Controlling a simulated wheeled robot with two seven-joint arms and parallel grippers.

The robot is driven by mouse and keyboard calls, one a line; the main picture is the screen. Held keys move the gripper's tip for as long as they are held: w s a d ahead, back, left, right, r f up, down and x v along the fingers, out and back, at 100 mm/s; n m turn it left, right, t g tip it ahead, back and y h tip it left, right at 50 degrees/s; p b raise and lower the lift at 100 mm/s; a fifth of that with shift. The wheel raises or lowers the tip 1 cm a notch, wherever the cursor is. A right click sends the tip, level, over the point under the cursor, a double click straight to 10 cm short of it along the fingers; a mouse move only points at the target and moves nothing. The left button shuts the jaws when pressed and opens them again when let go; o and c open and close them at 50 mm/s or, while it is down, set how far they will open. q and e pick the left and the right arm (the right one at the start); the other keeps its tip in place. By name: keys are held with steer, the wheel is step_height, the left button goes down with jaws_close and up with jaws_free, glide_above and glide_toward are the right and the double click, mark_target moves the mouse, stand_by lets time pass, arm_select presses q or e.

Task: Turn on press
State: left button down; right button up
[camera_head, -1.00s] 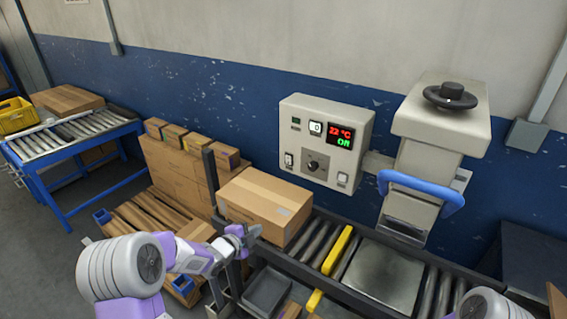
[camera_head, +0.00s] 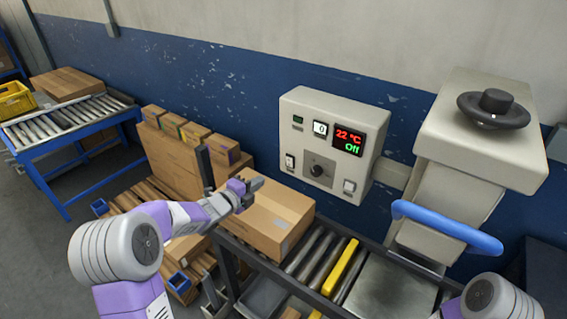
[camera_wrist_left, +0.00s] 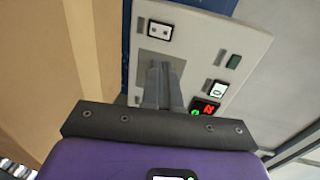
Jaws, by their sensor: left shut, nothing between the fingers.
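The pale control box (camera_head: 300,105) hangs on the wall. Its display (camera_head: 348,139) reads 22 °C in red and Off in green. It carries a white 0 button (camera_head: 319,128), a dark green lamp (camera_head: 298,120), a black knob (camera_head: 316,171) and rocker switches at lower left (camera_head: 290,162) and lower right (camera_head: 349,186). The press (camera_head: 480,140) stands to its right, with a blue handle (camera_head: 445,228). My left gripper (camera_head: 255,184) is shut and empty, left of the box. In the left wrist view its fingers (camera_wrist_left: 165,80) overlap the box face (camera_wrist_left: 255,45) and hide its knob. My right gripper is out of view.
A large carton (camera_head: 265,225) sits on the roller conveyor (camera_head: 312,262) below my left gripper. Smaller boxes (camera_head: 195,133) stand behind it at left. The space before the control box looks clear.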

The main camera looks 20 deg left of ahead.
arm_select(q)
glide_toward(289, 160)
steer(key=x, duration=0.4)
steer(key=shift+w+d+f, duration=0.15)
steer(key=shift+w+f, duration=0.15)
steer(key=shift+w+d+r, duration=0.1)
steer(key=shift+w+d, duration=0.15)
steer(key=shift+w, duration=0.55)
